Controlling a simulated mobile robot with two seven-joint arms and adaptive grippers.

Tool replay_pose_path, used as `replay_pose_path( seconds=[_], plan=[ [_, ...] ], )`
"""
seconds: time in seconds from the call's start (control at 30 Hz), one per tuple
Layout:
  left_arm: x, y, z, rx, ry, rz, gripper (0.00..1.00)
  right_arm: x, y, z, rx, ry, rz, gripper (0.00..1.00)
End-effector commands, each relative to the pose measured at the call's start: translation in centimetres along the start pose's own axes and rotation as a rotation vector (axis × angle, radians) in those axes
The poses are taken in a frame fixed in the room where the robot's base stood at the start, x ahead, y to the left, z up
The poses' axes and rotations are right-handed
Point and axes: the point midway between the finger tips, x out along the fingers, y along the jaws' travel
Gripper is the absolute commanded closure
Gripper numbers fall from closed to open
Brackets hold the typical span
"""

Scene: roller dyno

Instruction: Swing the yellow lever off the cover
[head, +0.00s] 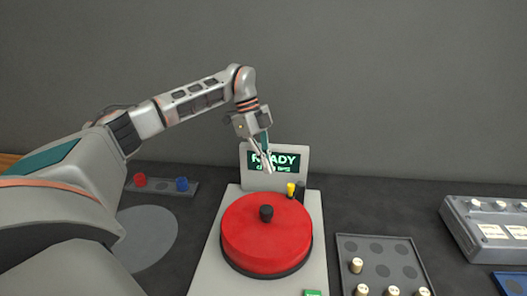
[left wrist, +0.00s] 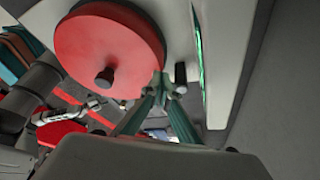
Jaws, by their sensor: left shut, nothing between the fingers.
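The red round cover (head: 262,232) with a black knob (head: 266,213) sits on a light grey machine base. It also shows in the left wrist view (left wrist: 110,45). The small yellow lever (head: 291,188) stands at the cover's back right edge, beside a black post (head: 301,187). My left gripper (head: 269,168) is shut and empty, pointing down above the cover's back edge, left of the lever. In the left wrist view the closed fingertips (left wrist: 165,82) are near the cover's rim and the black post (left wrist: 180,73); I cannot make out the lever there.
A display reading READY (head: 275,160) stands close behind the gripper. A tray with pegs (head: 385,247) lies right of the machine, and a grey box (head: 485,225) farther right. A small rack (head: 162,187) with red and blue pieces and a grey disc (head: 147,238) lie left.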

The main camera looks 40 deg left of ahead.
Motion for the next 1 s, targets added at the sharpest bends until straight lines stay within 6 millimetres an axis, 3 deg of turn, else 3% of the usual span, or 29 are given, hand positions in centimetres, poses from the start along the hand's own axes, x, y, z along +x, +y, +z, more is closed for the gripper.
replay_pose_path(
  seconds=[0.13,0.43,1.0],
  plan=[
    [2.7,0.1,-0.4,0.003,0.002,0.003,1.00,-0.1,0.2,-0.8,-0.001,0.011,0.003,0.60],
    [3.7,0.0,-3.5,0.002,0.000,0.001,1.00,-0.2,0.8,0.1,-0.002,-0.016,0.012,0.60],
    [3.9,0.1,-3.8,-0.015,0.000,-0.007,1.00,-0.2,0.7,0.4,0.009,-0.019,0.015,0.60]
  ],
)
